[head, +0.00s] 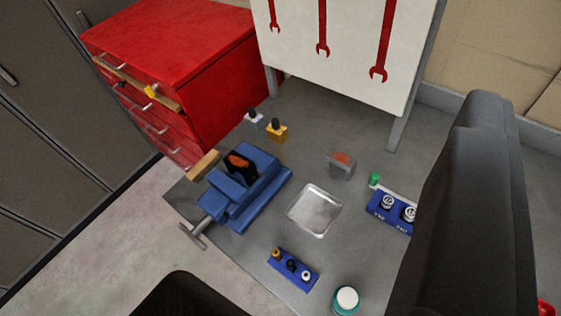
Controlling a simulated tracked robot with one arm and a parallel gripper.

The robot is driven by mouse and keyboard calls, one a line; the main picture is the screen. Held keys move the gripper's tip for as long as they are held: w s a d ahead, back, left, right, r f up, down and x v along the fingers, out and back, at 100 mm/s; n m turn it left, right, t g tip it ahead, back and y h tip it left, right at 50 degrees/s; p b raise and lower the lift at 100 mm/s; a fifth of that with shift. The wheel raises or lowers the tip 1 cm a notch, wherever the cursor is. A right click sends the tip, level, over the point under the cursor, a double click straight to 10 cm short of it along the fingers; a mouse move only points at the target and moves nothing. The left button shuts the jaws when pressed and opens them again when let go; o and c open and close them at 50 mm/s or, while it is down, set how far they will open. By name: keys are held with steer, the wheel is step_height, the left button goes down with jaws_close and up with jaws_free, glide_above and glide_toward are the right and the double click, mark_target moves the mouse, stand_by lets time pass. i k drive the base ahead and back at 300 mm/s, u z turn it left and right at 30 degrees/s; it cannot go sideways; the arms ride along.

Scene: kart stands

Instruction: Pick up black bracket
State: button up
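A black bracket (241,167) with an orange-brown patch on its face stands upright in the blue vise (258,190), left of the picture's middle. It sits between the vise jaws, and its lower part is hidden by them. A grey block (341,166) with a similar orange-brown patch stands apart, to the right. My gripper (335,187) shows as two dark fingers, one large at the right and one at the bottom left. They are wide apart, with nothing held between them. The bracket lies beyond the left finger, not touching it.
A metal tray (315,211) lies empty on the grey bench. Blue holders (293,269) with small parts, a teal jar (345,300) and small yellow and white pieces stand around. A red drawer cabinet (190,60) and a white tool board (345,50) stand behind.

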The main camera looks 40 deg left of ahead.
mark_target(234, 160)
steer(key=z, duration=1.4)
steer(key=k, duration=1.2)
steer(key=u, duration=1.25)
steer(key=i, duration=1)
steer(key=z, duration=0.05)
